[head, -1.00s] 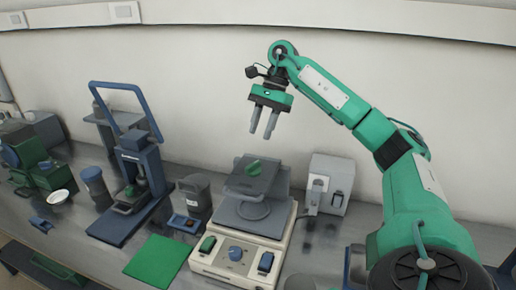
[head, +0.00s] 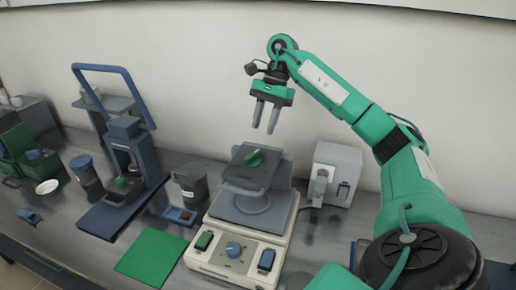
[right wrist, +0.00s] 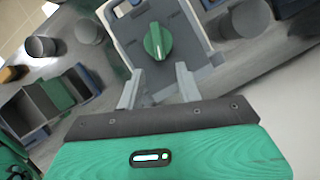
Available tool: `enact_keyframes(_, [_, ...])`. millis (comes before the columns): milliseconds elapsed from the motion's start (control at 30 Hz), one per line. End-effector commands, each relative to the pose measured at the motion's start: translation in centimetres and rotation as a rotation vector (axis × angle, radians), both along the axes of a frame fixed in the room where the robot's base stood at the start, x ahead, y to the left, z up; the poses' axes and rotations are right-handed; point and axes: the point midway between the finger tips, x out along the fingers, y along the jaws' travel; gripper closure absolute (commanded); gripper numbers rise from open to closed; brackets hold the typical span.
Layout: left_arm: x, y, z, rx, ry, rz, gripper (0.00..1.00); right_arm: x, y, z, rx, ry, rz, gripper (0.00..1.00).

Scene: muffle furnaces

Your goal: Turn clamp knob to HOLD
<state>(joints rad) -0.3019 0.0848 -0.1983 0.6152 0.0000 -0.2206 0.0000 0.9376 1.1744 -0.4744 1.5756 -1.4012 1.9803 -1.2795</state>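The green clamp knob (head: 254,158) sits on top of a grey clamp head (head: 235,173) on a cream machine base (head: 212,262). In the right wrist view the green knob (right wrist: 157,42) shows its pointer bar on the grey plate, beyond and between my fingers. Its label markings are too small to read. My right gripper (head: 265,130) is above the knob, fingers pointing down, apart and empty. In the right wrist view the gripper (right wrist: 158,88) has a clear gap between its fingertips. My left gripper is not in view.
A blue lever press (head: 130,165) stands to the left, with a dark grey cup (head: 190,182) between. A grey box device (head: 335,175) stands at right. A green mat (head: 151,257) lies at the front.

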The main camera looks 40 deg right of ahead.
Motion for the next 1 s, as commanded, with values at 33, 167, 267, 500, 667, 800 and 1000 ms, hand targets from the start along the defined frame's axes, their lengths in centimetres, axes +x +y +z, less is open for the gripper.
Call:
enact_keyframes(33, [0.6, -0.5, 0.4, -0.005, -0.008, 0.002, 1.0, -0.1, 0.3, -0.7, -0.003, 0.005, 0.001, 0.65])
enact_keyframes(167, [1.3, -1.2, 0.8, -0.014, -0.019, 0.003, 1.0, -0.2, 1.1, -2.7, -0.002, 0.004, 0.0, 0.65])
enact_keyframes(267, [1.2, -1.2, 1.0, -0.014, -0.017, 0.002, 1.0, -0.3, 1.7, -4.0, -0.002, 0.003, -0.001, 0.65])
enact_keyframes(500, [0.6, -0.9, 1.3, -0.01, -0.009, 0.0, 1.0, -0.3, 2.6, -6.2, -0.001, 0.001, 0.0, 0.65])
enact_keyframes(667, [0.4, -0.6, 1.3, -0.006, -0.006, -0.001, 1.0, -0.3, 2.8, -6.7, -0.001, 0.001, 0.0, 0.65])
enact_keyframes(800, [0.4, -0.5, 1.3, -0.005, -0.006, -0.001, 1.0, -0.3, 2.8, -6.7, -0.001, 0.0, 0.0, 0.65])
enact_keyframes(1000, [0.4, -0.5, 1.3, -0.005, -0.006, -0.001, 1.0, -0.3, 2.8, -6.7, -0.001, 0.0, 0.0, 0.88])
